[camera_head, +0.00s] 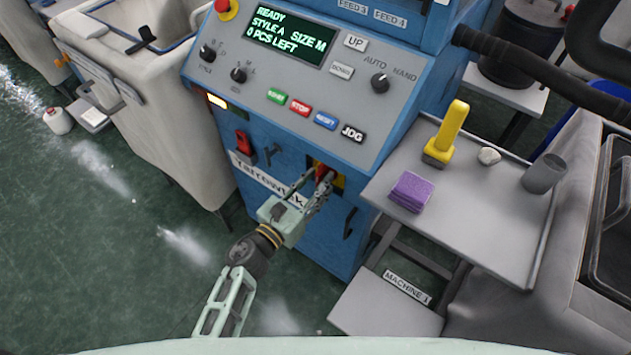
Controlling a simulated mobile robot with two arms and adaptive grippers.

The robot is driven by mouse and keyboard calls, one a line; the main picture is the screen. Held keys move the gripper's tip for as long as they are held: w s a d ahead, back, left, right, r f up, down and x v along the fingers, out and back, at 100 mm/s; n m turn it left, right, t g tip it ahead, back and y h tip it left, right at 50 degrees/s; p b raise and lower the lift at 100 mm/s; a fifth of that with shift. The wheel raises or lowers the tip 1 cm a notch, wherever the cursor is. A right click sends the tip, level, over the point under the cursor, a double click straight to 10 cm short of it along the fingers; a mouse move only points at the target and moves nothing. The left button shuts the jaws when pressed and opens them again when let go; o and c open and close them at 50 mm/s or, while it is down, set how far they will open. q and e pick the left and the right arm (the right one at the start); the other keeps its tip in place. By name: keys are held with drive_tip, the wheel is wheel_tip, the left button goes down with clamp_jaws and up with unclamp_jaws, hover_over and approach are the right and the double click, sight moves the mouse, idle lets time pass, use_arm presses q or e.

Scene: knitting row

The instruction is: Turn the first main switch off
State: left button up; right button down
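The main switch (321,171) is a red handle on a yellow plate, low on the front of the blue knitting machine with the lit "READY" display. My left gripper (319,184) is right at it, its two fingers reaching up to either side of the red handle. The fingers and the body of the gripper hide part of the switch, so its position does not show clearly. I cannot tell whether the fingers press on the handle. My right gripper is not in view.
A red switch box (244,146) sits left on the same front. A label (407,287) reads "MACHINE 1". Open floor lies at left.

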use_arm(q)
clamp_jaws()
